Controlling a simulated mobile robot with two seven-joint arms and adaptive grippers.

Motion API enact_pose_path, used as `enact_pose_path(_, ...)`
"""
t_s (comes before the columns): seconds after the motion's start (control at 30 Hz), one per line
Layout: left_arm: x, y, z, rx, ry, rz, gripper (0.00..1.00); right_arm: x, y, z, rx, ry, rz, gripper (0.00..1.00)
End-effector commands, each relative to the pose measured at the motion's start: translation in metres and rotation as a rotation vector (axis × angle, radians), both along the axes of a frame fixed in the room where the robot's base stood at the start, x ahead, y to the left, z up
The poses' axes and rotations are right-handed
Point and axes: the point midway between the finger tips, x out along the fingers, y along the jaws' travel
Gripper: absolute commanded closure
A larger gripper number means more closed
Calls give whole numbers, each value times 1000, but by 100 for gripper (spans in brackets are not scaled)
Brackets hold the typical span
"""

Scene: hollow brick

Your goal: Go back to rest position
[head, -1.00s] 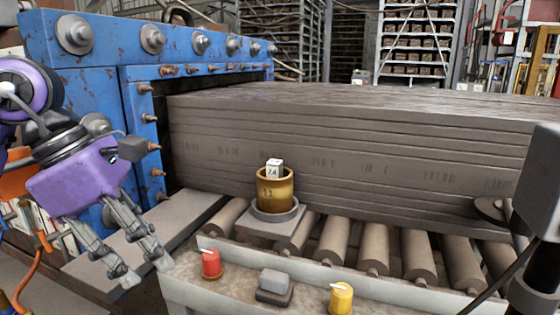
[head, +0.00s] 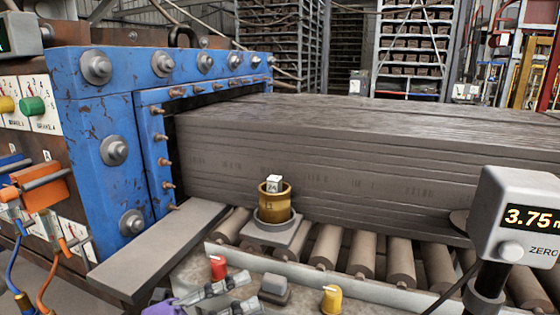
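My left gripper (head: 252,290) is at the bottom edge of the head view, low in front of the control ledge. Its two grey fingers point right and stand apart, with nothing between them. Only the fingers and a bit of purple housing show. My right gripper is not in view. A brass cup (head: 274,206) stands upright on a grey block on the roller conveyor, with a white numbered cube (head: 274,183) at its top. The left gripper is apart from the cup.
A ledge carries a red knob (head: 218,267), a grey button (head: 274,286) and a yellow knob (head: 331,299). A display reading 3.75 (head: 515,218) stands at right. A blue press frame (head: 85,130) is at left.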

Motion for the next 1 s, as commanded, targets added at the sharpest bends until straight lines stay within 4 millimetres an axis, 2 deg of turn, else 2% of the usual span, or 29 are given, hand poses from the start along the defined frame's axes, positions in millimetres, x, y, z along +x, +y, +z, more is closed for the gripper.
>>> enact_pose_path(0.03,4,13,-12,-97,138,104,64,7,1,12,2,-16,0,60)
enact_pose_path(0.17,9,57,-73,-311,498,376,64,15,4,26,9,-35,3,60)
enact_pose_path(0.27,-11,93,-136,-461,780,585,64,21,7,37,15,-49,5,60)
enact_pose_path(0.3,-23,105,-161,-511,883,662,64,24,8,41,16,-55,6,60)
enact_pose_path(0.37,-47,120,-198,-582,1031,769,64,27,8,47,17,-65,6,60)
enact_pose_path(0.4,-66,128,-221,-627,1127,838,64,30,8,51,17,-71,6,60)
enact_pose_path(0.47,-97,137,-254,-690,1261,934,64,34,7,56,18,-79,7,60)
enact_pose_path(0.5,-119,140,-273,-728,1345,991,64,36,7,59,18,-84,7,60)
enact_pose_path(0.6,-172,143,-313,-812,1531,1114,64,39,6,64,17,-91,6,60)
enact_pose_path(0.7,-216,140,-338,-874,1669,1201,64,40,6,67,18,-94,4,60)
enact_pose_path(0.8,-244,136,-353,-912,1757,1253,64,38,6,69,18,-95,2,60)
enact_pose_path(0.9,-258,134,-359,-928,1798,1277,64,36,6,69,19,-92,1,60)
enact_pose_path(1.0,-259,134,-360,-929,1801,1279,64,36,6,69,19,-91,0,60)
